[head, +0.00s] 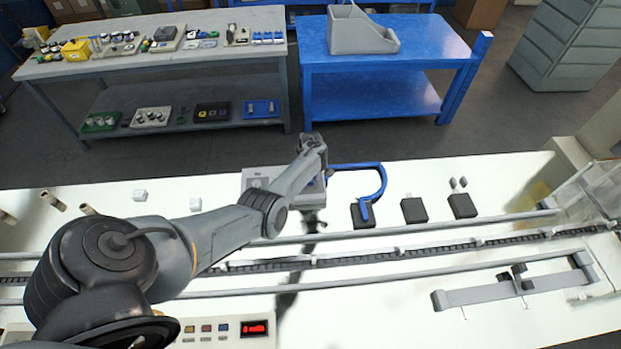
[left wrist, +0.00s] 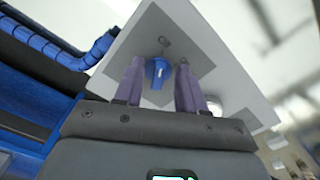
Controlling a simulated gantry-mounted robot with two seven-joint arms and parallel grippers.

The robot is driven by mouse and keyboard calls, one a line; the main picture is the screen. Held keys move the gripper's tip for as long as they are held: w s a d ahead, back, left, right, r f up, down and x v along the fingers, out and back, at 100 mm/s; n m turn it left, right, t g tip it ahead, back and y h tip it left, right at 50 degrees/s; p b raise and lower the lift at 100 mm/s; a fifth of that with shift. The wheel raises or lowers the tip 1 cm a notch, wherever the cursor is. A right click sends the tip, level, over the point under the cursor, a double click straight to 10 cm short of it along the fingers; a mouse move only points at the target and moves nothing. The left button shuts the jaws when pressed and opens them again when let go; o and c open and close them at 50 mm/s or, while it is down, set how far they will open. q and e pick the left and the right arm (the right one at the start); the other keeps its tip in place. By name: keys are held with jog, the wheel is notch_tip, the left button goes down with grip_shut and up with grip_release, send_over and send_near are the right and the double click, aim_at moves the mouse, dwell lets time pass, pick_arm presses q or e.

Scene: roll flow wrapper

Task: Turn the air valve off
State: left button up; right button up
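The air valve appears in the left wrist view as a blue knob (left wrist: 158,72) with a small white mark. It sits on a dark grey plate (left wrist: 190,62) on the face of a light grey box. In the head view the box (head: 257,176) is partly behind my left arm, and the knob cannot be made out. My left gripper (head: 318,165) is at the box's right side. In the left wrist view its two fingers (left wrist: 160,66) are apart, one on each side of the knob, with gaps visible. My right gripper is not in view.
A blue hose (head: 380,178) curves just right of my left gripper, above black blocks (head: 414,210). A conveyor with rails (head: 400,251) runs across the white machine top. A red-lit display (head: 254,328) is at the front. A grey bench and blue table (head: 385,97) stand behind.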

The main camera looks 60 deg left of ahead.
pick_arm(q)
jog(key=shift+r, duration=0.1)
jog(key=shift+r+p, duration=0.3)
jog(key=shift+r, duration=0.25)
notch_tip(320, 180, up, 10)
jog(key=p, duration=0.2)
jog(key=shift+f+p, duration=0.2)
jog(key=shift+p, duration=0.1)
jog(key=shift+s+f, duration=0.1)
